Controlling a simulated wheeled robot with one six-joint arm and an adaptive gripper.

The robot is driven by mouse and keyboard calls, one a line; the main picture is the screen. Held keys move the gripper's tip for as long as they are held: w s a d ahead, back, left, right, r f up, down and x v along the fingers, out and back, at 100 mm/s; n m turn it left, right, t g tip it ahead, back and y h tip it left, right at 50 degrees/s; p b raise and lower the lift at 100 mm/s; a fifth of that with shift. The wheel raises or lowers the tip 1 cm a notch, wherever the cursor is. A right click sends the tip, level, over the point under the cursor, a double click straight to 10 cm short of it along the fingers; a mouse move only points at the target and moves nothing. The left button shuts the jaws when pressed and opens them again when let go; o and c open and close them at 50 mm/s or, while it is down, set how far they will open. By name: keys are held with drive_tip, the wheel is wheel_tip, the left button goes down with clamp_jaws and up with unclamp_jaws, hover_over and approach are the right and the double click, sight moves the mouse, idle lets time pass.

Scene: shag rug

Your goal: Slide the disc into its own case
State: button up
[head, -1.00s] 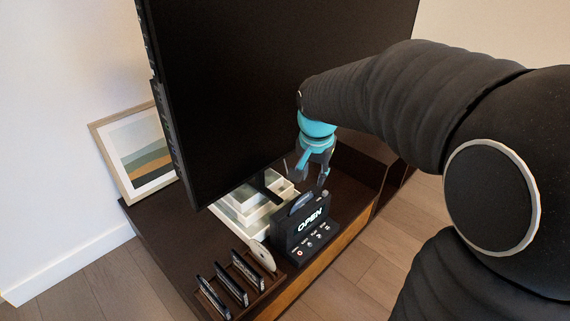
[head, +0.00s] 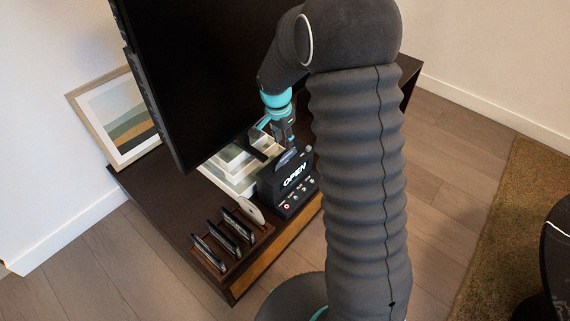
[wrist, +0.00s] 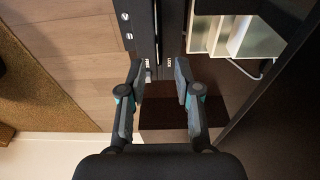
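A black player (head: 290,190) with a lit OPEN sign and a row of small knobs stands on the dark cabinet. A dark rounded edge, perhaps the disc (head: 286,159), sticks up from its top. A pale round piece (head: 251,211) stands upright at the back end of a wooden rack (head: 240,262), beside several slim dark cases (head: 213,254). I cannot tell which case belongs to the disc. My gripper (head: 287,146) is just above the player's top. In the wrist view my gripper (wrist: 160,84) is open, its fingers apart on either side of the player's narrow slot.
A large black television (head: 200,75) rises close behind the player. Pale stacked trays (head: 230,163) lie beside the player, and a framed picture (head: 118,118) leans at the left. The wood floor in front is clear; a brown rug (head: 505,235) lies at the right.

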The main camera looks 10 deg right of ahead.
drive_tip(key=shift+w+d+f, duration=0.1)
drive_tip(key=shift+d+f, duration=0.05)
drive_tip(key=shift+f, duration=1)
drive_tip(key=shift+w+d+f, duration=0.1)
drive_tip(key=shift+d+f, duration=0.1)
drive_tip(key=shift+f, duration=0.95)
drive_tip(key=shift+d+f, duration=0.15)
drive_tip(key=shift+f, duration=1)
clamp_jaws()
